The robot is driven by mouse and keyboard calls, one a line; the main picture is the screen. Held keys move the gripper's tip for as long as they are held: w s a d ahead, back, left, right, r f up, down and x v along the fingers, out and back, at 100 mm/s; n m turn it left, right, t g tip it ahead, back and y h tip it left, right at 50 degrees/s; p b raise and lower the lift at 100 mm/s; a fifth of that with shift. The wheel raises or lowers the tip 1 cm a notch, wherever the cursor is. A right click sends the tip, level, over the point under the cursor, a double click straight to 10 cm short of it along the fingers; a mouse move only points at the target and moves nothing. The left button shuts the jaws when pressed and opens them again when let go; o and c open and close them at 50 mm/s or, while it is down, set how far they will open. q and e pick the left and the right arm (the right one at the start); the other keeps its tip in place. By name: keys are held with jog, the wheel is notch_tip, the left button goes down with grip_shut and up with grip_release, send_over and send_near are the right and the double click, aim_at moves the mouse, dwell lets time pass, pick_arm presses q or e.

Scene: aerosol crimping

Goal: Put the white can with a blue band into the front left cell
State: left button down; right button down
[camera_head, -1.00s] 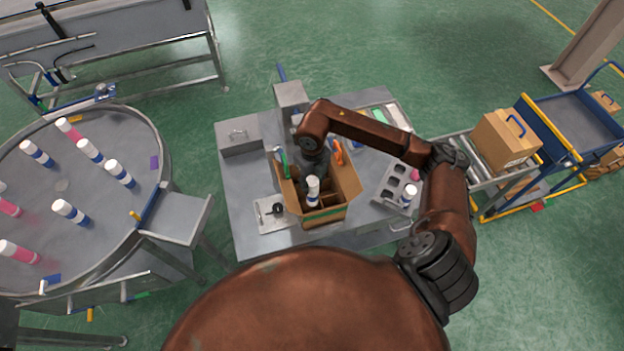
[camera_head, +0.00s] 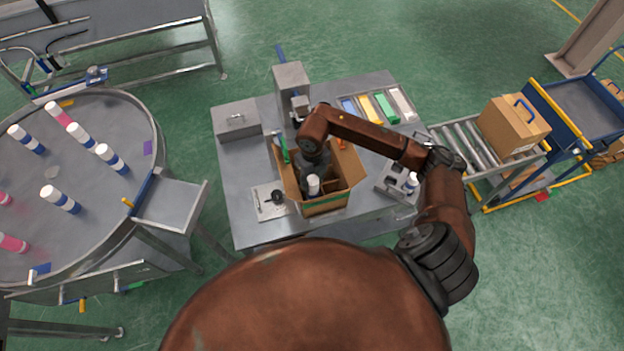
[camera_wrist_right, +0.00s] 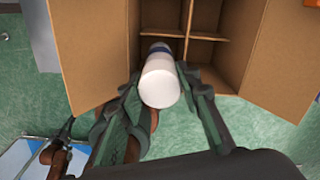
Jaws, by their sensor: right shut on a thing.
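The white can (camera_head: 313,185) is in my right gripper (camera_head: 314,174) over the left part of the open cardboard box (camera_head: 325,207), near its front wall. In the right wrist view, the fingers of the gripper (camera_wrist_right: 160,92) are shut on both sides of the can (camera_wrist_right: 160,80). Its blue band (camera_wrist_right: 160,48) shows at the far end, which lies at the mouth of a cell beside the cardboard dividers (camera_wrist_right: 206,37). The can's lower end is hidden in the head view. I cannot tell whether it touches the cell floor. My left gripper is not in view.
The box's flaps (camera_head: 352,166) stand open around it. A grey tray (camera_head: 385,187) with a white can (camera_head: 411,181) is to the right. A clipboard (camera_head: 268,203) lies left of the box. A round table (camera_head: 100,205) with several cans stands farther left.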

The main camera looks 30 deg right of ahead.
notch_tip(320, 180, down, 4)
jog(key=shift+f+b, duration=0.15)
jog(key=shift+b, duration=0.95)
jog(key=shift+f+b, duration=0.4)
jog(key=shift+f, duration=0.3)
jog(key=c, duration=1.3)
grip_release()
notch_tip(320, 180, up, 12)
